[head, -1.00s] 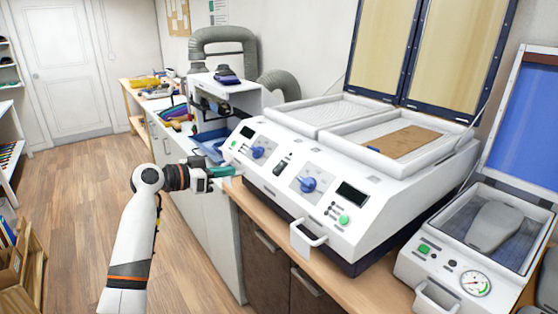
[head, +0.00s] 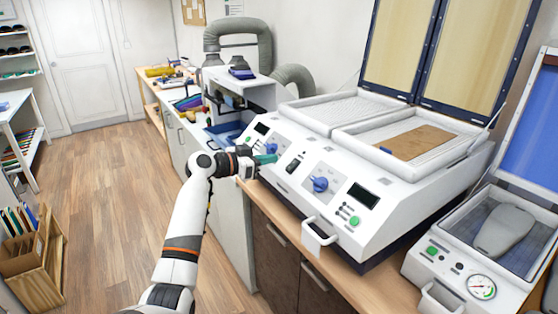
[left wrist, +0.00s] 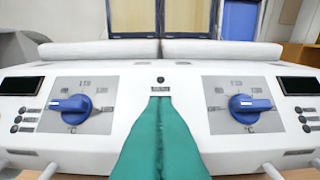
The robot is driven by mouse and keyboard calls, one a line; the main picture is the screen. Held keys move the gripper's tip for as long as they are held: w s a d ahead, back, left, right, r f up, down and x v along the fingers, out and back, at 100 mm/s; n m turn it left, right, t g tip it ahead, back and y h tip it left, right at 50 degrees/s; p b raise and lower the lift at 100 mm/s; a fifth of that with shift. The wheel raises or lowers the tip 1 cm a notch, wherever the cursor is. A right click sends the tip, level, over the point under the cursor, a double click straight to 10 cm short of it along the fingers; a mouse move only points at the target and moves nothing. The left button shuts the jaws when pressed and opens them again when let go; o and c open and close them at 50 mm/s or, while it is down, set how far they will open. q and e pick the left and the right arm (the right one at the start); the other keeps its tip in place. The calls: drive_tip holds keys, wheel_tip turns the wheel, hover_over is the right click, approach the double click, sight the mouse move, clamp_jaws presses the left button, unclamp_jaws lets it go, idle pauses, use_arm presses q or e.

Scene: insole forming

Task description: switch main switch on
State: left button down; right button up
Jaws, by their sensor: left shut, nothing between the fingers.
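The white two-bed heating machine (head: 345,222) stands on the wooden counter. On its sloped front, between two blue knobs, is a small dark switch (head: 292,167), which I take for the main switch. My right gripper is out of view.
The left blue knob (left wrist: 72,104) and right blue knob (left wrist: 248,106) flank the fingers. A white handle (head: 322,235) sticks out of the machine's front. A smaller press with a gauge (head: 481,287) stands at the right.

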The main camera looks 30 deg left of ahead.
sight(287, 169)
use_arm(q)
drive_tip(key=w+f, duration=0.1)
drive_tip(key=w+d+f+p, duration=0.1)
drive_tip(key=w, duration=0.1)
drive_tip(key=shift+d+f, duration=0.1)
drive_tip(key=shift+f, duration=0.15)
drive_tip(key=shift+w+f+p, duration=0.2)
drive_tip(key=shift+f+p, duration=0.15)
drive_tip(key=shift+f, duration=0.2)
drive_tip(key=f+b, duration=0.1)
drive_tip(key=b, duration=0.3)
drive_tip(key=shift+w+d+f+t+b, duration=0.1)
drive_tip(key=shift+f+t+b, duration=0.15)
drive_tip(key=shift+t+b, duration=0.05)
drive_tip(key=shift+r+p, duration=0.45)
drive_tip(key=shift+p, duration=0.05)
drive_tip(key=shift+r, duration=0.1)
